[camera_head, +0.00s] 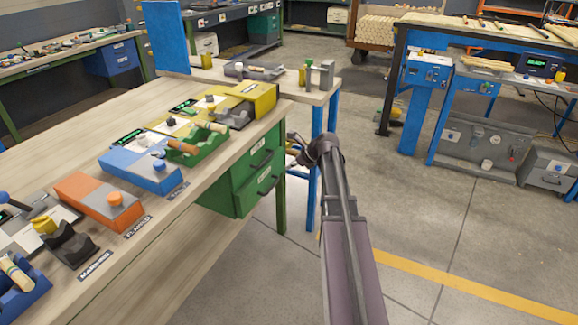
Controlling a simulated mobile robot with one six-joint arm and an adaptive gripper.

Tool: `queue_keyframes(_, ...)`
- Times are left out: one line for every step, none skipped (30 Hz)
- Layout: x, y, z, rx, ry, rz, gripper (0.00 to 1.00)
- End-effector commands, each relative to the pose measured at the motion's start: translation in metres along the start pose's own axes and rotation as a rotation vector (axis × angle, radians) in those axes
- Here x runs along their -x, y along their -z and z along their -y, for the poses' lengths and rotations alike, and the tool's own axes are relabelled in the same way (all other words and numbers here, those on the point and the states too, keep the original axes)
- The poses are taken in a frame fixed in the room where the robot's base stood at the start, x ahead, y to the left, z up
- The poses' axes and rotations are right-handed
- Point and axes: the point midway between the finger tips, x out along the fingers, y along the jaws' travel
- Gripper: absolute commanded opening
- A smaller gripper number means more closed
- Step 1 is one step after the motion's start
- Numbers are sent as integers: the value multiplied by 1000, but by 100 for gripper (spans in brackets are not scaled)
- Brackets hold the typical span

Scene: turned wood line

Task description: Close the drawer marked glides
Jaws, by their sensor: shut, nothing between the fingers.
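A green drawer unit (222,192) hangs under the right end of the long wooden workbench. Its front has an upper drawer (266,142) and a lower drawer (250,197), each with a dark handle and a small pale label. The label words are too small to read, so I cannot tell which one is marked glides. I cannot tell surely how far either drawer stands out. My gripper (293,149) is at the end of my arm, just right of the upper drawer's front. It is shut and empty, and partly hidden by my wrist. I cannot tell whether it touches the unit.
The workbench (165,235) carries blue, orange, green and yellow fixtures near its front edge. A smaller table (318,95) with blue legs (313,180) stands close behind my gripper. Open concrete floor (430,210) with a yellow line lies to the right.

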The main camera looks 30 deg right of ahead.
Motion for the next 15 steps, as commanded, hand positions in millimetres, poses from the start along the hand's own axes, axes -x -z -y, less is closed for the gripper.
queue_keyframes(0, 0, 0, 0, 0, 0, 0)
queue_keyframes(0, 0, 0, 0, 0, 0, 0)
queue_keyframes(0, 0, 0, 0, 0, 0, 0)
queue_keyframes(0, 0, 0, 0, 0, 0, 0)
queue_keyframes(0, 0, 0, 1, -1, 0, 0)
queue_keyframes(-1, 0, -1, 4, -1, -1, 0)
queue_keyframes(-1, 0, -2, 9, -2, -3, 0)
queue_keyframes(-2, 0, -4, 16, -3, -5, 0)
queue_keyframes(-2, -1, -6, 28, -6, -9, 0)
queue_keyframes(-3, -1, -9, 41, -8, -13, 0)
queue_keyframes(-4, -1, -12, 58, -11, -18, 0)
queue_keyframes(-6, -1, -17, 85, -17, -26, 0)
queue_keyframes(-8, -1, -21, 110, -22, -33, 0)
queue_keyframes(-9, -1, -27, 138, -28, -42, 0)
queue_keyframes(-12, -1, -35, 184, -38, -56, 0)
